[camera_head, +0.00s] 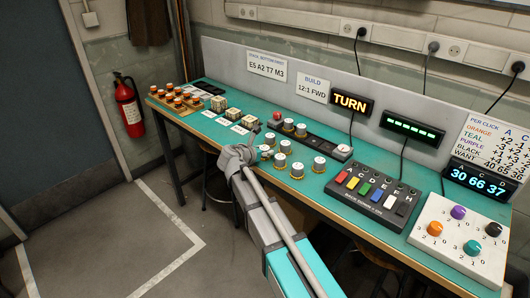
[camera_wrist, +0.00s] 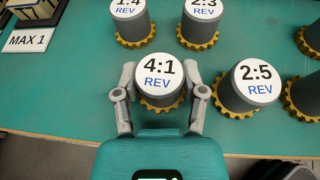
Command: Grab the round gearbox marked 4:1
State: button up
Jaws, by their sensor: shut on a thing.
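The round gearbox marked 4:1 REV (camera_wrist: 158,80) is a grey cylinder with a white top and a yellow toothed base. In the wrist view it stands upright between the two fingers of my gripper (camera_wrist: 158,95), which is shut on it. In the head view my gripper (camera_head: 240,156) is at the front edge of the green bench (camera_head: 215,129), left of the other round gearboxes.
The gearbox marked 2:5 REV (camera_wrist: 250,84) stands close on the right. Gearboxes 1:4 REV (camera_wrist: 132,20) and 2:3 REV (camera_wrist: 200,22) stand behind. A MAX 1 card (camera_wrist: 28,40) lies to the left. A keypad with coloured keys (camera_head: 373,194) is farther right.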

jog(key=shift+r, duration=0.1)
notch_tip(320, 180, up, 2)
jog(key=shift+p, duration=1.1)
jog(key=s+d+r+p, duration=0.2)
jog(key=s+r+p, duration=0.8)
jog(key=s, duration=0.3)
jog(key=shift+s+r+p, duration=0.35)
jog(key=shift+s+r, duration=0.05)
jog(key=shift+d, duration=0.1)
